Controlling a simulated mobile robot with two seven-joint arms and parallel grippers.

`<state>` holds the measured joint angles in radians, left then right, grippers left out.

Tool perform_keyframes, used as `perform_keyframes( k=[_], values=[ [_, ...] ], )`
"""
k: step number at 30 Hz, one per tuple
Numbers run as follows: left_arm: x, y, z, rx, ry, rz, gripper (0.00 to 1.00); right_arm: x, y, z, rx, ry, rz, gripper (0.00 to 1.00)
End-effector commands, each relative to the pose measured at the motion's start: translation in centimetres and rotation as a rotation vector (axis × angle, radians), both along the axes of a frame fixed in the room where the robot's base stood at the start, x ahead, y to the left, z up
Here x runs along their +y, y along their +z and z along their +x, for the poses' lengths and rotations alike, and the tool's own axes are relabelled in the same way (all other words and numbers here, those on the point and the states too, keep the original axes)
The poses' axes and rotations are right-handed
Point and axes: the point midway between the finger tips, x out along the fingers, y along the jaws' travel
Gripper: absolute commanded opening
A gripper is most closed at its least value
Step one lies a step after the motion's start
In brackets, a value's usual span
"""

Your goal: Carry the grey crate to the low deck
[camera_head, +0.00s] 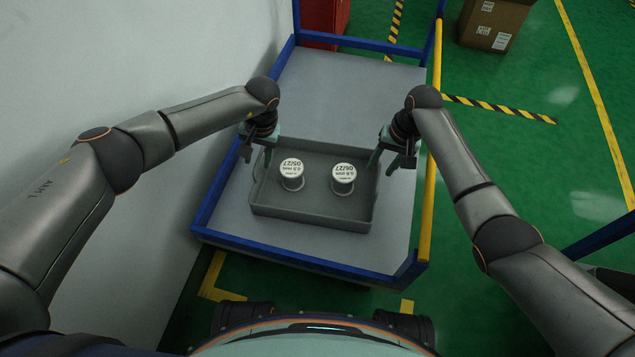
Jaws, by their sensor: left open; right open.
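The grey crate (312,218) is a shallow open box resting on the grey top of a blue-framed deck (340,92). Two white-topped spools stand in it, a left spool (291,172) and a right spool (343,178), both with printed labels. My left gripper (257,158) is open at the crate's left wall, near its far corner. My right gripper (385,160) is open at the crate's right wall, near the far corner. The fingers are close to the walls; whether they straddle or touch the rim I cannot tell.
A white wall (100,60) runs along the left of the deck. A yellow rail (430,190) borders its right side. A cardboard box (494,24) and a red cabinet (322,20) stand beyond. The green floor (540,170) at right is mostly clear.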

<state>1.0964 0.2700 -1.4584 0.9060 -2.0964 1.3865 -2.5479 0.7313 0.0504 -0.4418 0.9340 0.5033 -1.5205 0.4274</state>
Motion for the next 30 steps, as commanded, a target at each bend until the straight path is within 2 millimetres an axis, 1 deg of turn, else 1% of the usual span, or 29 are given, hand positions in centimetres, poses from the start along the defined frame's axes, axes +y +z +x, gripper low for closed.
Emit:
perform_keyframes(
  k=[1,6,17,27,29,30],
  values=[
    [0.0,-0.6,0.0,0.000,0.000,-0.001,0.46,0.2,-0.5,0.0,0.002,0.000,0.000,0.47],
    [0.2,-1.6,0.1,-0.001,0.000,-0.002,0.46,0.4,-1.6,0.1,-0.001,0.000,0.000,0.47],
    [0.3,-1.9,0.1,-0.001,0.000,-0.001,0.46,0.4,-1.9,0.1,-0.001,0.000,0.000,0.47],
    [0.3,-1.8,0.1,-0.001,0.000,-0.001,0.08,0.4,-1.8,0.1,-0.001,0.000,0.000,0.09],
    [0.3,-1.8,0.1,-0.001,0.000,-0.001,0.01,0.4,-1.8,0.1,-0.001,0.000,0.000,0.02],
    [0.3,-1.8,0.1,-0.001,0.000,-0.001,0.00,0.4,-1.8,0.1,-0.001,0.000,0.000,0.00]
  ],
)
